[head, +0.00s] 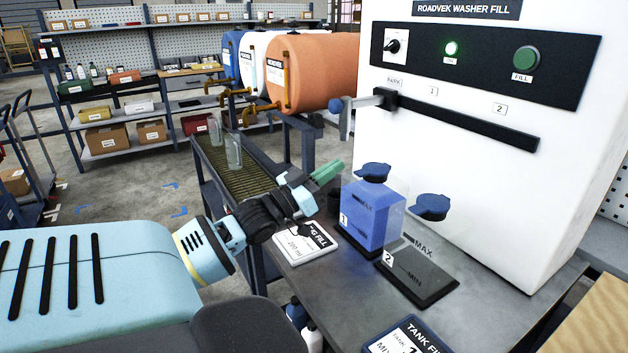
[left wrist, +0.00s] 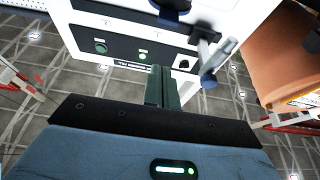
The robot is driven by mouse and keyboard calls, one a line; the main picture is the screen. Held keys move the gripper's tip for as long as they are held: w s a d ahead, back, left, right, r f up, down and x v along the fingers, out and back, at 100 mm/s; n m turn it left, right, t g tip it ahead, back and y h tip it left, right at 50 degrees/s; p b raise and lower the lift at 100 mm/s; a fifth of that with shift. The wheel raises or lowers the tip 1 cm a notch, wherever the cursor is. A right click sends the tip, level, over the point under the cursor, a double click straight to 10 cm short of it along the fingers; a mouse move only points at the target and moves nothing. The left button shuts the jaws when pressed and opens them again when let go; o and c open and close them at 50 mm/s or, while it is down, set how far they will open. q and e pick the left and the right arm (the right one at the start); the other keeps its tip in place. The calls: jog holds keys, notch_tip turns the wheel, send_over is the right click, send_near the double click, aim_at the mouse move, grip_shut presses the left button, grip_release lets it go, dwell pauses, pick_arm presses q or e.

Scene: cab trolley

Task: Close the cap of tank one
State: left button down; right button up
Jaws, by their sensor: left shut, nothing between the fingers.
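Tank one (head: 368,218) is a clear box with blue liquid and a label 1, standing on the metal bench. Its dark blue cap (head: 373,171) shows at the tank's top; I cannot tell whether it is fully seated. My left gripper (head: 329,173) has green fingers, shut and empty, left of the cap and apart from it. The shut fingers also show in the left wrist view (left wrist: 161,87). A dark blue part (left wrist: 172,10) at that view's top edge may be a cap. My right gripper is not in view.
Tank two (head: 418,272), clear with a dark base, stands right of tank one, with its own blue cap (head: 432,207). The white washer-fill machine (head: 480,190) rises behind, with a blue-knobbed lever (head: 365,102) at PARK. A fill card (head: 305,246) lies left of tank one.

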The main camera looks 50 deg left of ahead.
pick_arm(q)
jog(key=shift+v, duration=2.2)
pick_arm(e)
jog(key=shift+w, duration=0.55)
pick_arm(q)
jog(key=shift+r, duration=0.1)
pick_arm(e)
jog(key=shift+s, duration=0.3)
pick_arm(q)
jog(key=shift+s, duration=0.1)
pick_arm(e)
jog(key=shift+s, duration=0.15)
